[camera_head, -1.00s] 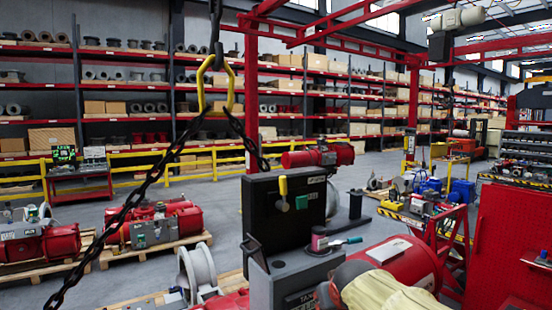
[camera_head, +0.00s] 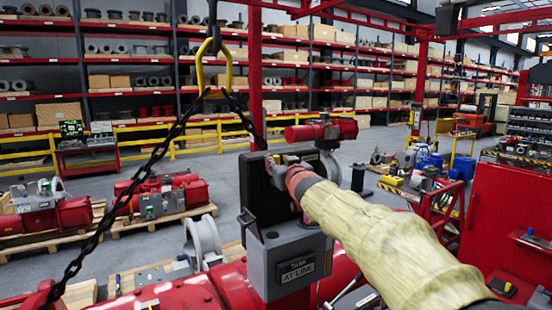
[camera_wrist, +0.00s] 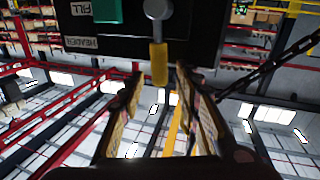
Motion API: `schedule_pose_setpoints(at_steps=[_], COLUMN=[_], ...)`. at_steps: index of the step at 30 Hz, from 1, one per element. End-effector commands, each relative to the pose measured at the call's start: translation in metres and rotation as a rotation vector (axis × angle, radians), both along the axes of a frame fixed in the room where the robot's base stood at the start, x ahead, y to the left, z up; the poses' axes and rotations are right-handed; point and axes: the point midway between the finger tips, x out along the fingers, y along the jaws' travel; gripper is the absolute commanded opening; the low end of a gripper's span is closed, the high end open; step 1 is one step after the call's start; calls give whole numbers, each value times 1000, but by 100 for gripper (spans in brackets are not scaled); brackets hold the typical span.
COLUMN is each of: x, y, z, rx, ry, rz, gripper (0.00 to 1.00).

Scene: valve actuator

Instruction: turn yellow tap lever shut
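The yellow tap lever (camera_wrist: 159,62) shows in the wrist view, attached by a pale round hub to a dark panel (camera_wrist: 200,50). It runs straight down the picture from the hub. My gripper (camera_wrist: 158,78) is open, one finger on each side of the lever's free end, with visible gaps. I see no clear contact. In the head view my arm in its pale yellow sleeve reaches to the black panel box (camera_head: 257,190) and hides the lever; my gripper there is mostly hidden too.
A green block (camera_wrist: 107,11) sits beside the lever on the panel. A grey box (camera_head: 290,262) with an "AT LINE" label stands in front of the panel. A chain with a yellow link (camera_head: 214,75) hangs at left. Red machines on pallets (camera_head: 165,195) stand behind.

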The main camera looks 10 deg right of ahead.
Motion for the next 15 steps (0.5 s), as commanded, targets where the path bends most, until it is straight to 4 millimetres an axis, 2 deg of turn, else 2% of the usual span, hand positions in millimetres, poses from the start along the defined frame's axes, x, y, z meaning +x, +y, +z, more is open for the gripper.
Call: schedule_pose_setpoints(at_steps=[3, 6, 15], x=[16, 23, 28], y=[1, 1, 1], z=[0, 1, -1], rx=[0, 0, 0], ry=[2, 1, 2], rz=[0, 0, 0], gripper=[33, 33, 33])
